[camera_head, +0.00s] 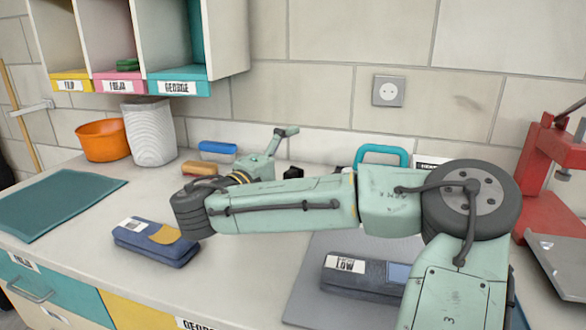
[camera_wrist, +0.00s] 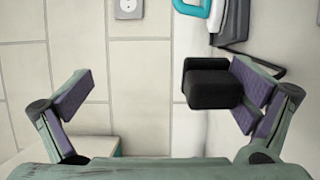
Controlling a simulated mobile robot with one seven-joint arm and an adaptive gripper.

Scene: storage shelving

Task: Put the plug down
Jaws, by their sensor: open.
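The plug appears to be the small black block (camera_wrist: 210,84) in the wrist view. It lies just inside the right finger and overlaps it in the picture; I cannot tell whether they touch. My gripper (camera_wrist: 162,88) is open, its two purple-padded fingers wide apart, with a clear gap between the block and the left finger. In the head view my gripper (camera_head: 272,146) is over the back of the counter, near the wall. A small black thing (camera_head: 293,172) beside it, partly hidden by my arm, looks like the same block.
A wall socket (camera_head: 389,91) is above the counter (camera_head: 75,255). A teal-handled item (camera_head: 381,152), blue block (camera_head: 217,147), orange bowl (camera_head: 101,141) and white basket (camera_head: 150,135) stand at the back. Pencil cases (camera_head: 155,241) lie in front; a red press (camera_head: 550,180) is right.

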